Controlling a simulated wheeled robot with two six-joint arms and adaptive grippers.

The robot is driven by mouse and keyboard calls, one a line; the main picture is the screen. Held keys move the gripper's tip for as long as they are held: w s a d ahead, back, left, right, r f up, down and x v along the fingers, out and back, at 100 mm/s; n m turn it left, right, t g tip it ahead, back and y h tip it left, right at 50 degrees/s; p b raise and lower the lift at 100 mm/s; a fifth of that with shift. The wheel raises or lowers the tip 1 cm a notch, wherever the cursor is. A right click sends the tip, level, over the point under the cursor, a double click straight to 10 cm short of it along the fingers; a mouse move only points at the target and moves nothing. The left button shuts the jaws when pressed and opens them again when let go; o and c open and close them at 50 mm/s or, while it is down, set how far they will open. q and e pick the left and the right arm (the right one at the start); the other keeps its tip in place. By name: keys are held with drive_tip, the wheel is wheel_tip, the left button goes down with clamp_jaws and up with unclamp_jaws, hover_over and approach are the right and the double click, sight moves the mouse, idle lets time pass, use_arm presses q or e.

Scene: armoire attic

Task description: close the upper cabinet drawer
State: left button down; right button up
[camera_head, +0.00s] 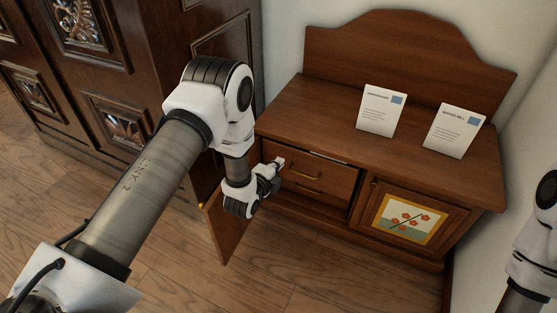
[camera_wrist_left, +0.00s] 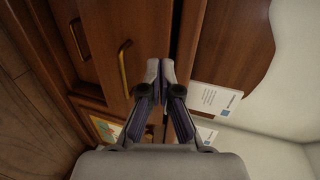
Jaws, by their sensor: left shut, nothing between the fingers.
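The wooden cabinet (camera_head: 420,165) stands against the wall. Its upper drawer (camera_head: 335,176) has a brass handle (camera_head: 304,176) and sits slightly out, with a narrow gap under the cabinet top. In the left wrist view the upper drawer front (camera_wrist_left: 105,40) fills the left middle, with its brass handle (camera_wrist_left: 123,68) left of the fingers and a dark gap to their right. My left gripper (camera_head: 280,163) is shut and empty at the left part of the drawer front, near its top edge; its fingertips (camera_wrist_left: 160,68) look close to the front, but contact is unclear. My right gripper is out of view.
A lower drawer (camera_head: 332,197) sits below. A cabinet door (camera_head: 228,228) hangs open at the left, under my left wrist. A closed door with a flower picture (camera_head: 408,220) is at the right. Two white cards (camera_head: 380,110) stand on top. A dark armoire (camera_head: 70,60) stands at the left.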

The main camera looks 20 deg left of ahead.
use_arm(q)
drive_tip(key=p+v, duration=0.2)
drive_tip(key=v, duration=0.4)
drive_tip(key=c, duration=1.5)
unclamp_jaws()
drive_tip(key=shift+s, duration=0.45)
drive_tip(key=shift+o, duration=1.3)
drive_tip(key=shift+w+a+n+y, duration=0.15)
drive_tip(key=shift+w+n+y, duration=0.05)
drive_tip(key=shift+w, duration=0.4)
drive_tip(key=shift+w+a+n+y, duration=0.15)
drive_tip(key=shift+w+n+y, duration=0.05)
drive_tip(key=shift+w, duration=0.4)
drive_tip(key=t+b, duration=0.1)
drive_tip(key=b, duration=0.3)
approach(304, 175)
drive_tip(key=w+f, duration=0.2)
drive_tip(key=w, duration=0.1)
drive_tip(key=shift+m+h, duration=0.4)
drive_tip(key=b+x, duration=0.1)
drive_tip(key=x, duration=0.1)
drive_tip(key=b+x, duration=0.1)
drive_tip(key=x, duration=0.1)
drive_tip(key=r+b+x, duration=0.1)
drive_tip(key=x, duration=0.2)
drive_tip(key=shift+w+a, duration=0.1)
drive_tip(key=shift+a, duration=0.1)
clamp_jaws()
